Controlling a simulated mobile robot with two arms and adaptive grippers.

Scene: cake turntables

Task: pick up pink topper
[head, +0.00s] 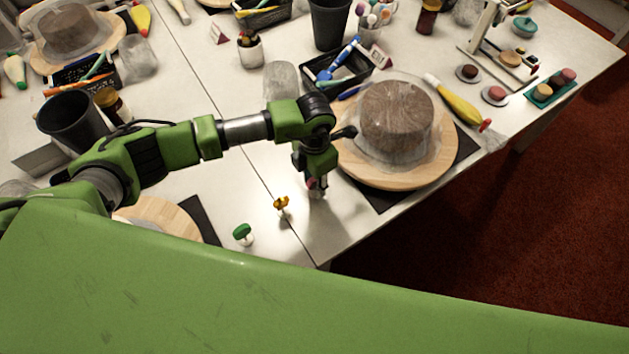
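The pink topper (311,183) is a small pinkish-red patch at the tips of my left gripper (316,186), mostly hidden by it. A pale bit just below looks like its base on the table. My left gripper points down over it, beside the right-hand wooden turntable. I cannot tell whether its fingers are closed on the topper. A yellow-orange topper (281,204) and a green topper (243,233) stand to the left of it. My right gripper is not in view.
A brown cake (396,115) under a clear wrap sits on the wooden turntable (380,179). A clear cup (281,80), a black tray (352,66) and a yellow piping bag (459,105) stand around. The table's front edge is close by.

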